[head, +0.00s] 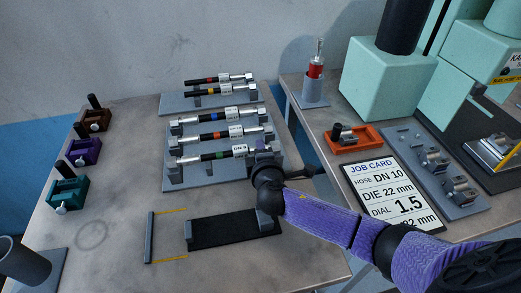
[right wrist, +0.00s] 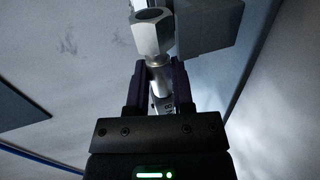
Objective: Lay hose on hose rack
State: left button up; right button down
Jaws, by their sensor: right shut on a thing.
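The hose rack (head: 208,184) is a grey plate with posts on the left table. A black hose with a green band (head: 218,155) and metal ends lies across its front posts; I cannot tell whether it rests on them. My right gripper (head: 263,150) is shut on its right metal end. In the right wrist view the fingers (right wrist: 158,88) close around the metal fitting (right wrist: 153,34), just below its hex nut. Hoses with an orange band (head: 213,135) and a blue band (head: 210,117) lie behind it on the rack. My left gripper is not in view.
A second grey rack (head: 178,103) behind holds two hoses. A black tray (head: 232,232) and a grey bar (head: 150,238) lie in front. Brown, purple and teal holders (head: 68,194) line the left. A job card (head: 385,190) and orange tray (head: 360,141) are on the right table.

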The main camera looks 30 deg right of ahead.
jog(key=shift+f, duration=0.35)
jog(key=shift+c, duration=2)
grip_release()
jog(key=shift+b, duration=0.3)
jog(key=p+v, duration=0.2)
jog(key=v, duration=0.7)
jog(key=shift+s+a+p, duration=0.1)
jog(key=shift+s+p, duration=0.15)
jog(key=shift+p, duration=0.15)
jog(key=shift+s+r, duration=0.1)
jog(key=shift+s, duration=0.1)
jog(key=shift+r, duration=0.1)
